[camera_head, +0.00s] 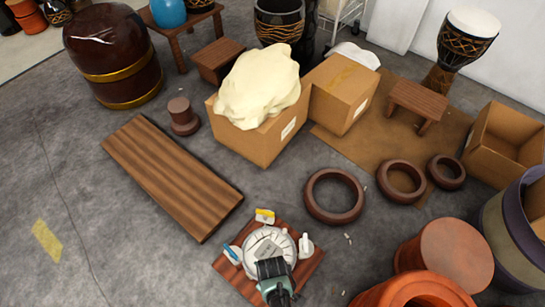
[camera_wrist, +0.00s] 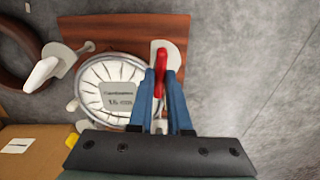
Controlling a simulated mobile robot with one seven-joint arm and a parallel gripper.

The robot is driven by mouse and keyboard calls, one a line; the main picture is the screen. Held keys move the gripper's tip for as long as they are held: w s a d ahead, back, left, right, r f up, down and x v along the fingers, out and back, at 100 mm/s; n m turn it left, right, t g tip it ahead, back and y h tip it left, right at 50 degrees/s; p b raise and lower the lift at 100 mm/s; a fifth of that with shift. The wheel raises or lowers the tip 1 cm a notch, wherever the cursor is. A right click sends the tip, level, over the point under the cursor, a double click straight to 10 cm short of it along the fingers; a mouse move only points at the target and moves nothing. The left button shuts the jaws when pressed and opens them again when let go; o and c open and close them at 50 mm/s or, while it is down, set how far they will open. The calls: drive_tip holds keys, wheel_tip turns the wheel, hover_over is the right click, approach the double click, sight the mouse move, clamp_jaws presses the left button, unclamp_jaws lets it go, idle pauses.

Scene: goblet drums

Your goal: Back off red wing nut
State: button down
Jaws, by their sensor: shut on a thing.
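The red wing nut (camera_wrist: 161,60) stands at the edge of a round, pale, lined disc (camera_wrist: 112,82) with a grey label. My gripper (camera_wrist: 161,78) has its two blue fingers on either side of the red wing nut and is shut on it. In the head view my gripper (camera_head: 272,270) comes in over the near edge of the disc (camera_head: 285,240), and it hides the red wing nut there. A white wing nut (camera_head: 305,246), a yellow one (camera_head: 264,215) and a blue one (camera_head: 232,253) stand around the same disc.
The disc rests on a reddish wooden board (camera_head: 309,270) on the grey floor. A long plank (camera_head: 170,175) lies to the left. Wooden rings (camera_head: 333,218) lie to the right, and a drum shell (camera_head: 415,285) stands near right. Cardboard boxes (camera_head: 262,140) stand behind.

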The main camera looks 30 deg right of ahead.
drive_tip(key=n, duration=0.4)
drive_tip(key=shift+n+p, duration=0.3)
drive_tip(key=shift+n, duration=1.7)
drive_tip(key=c, duration=0.9)
unclamp_jaws()
drive_tip(key=shift+o, duration=0.2)
wheel_tip(320, 180, up, 13)
drive_tip(key=p, duration=0.8)
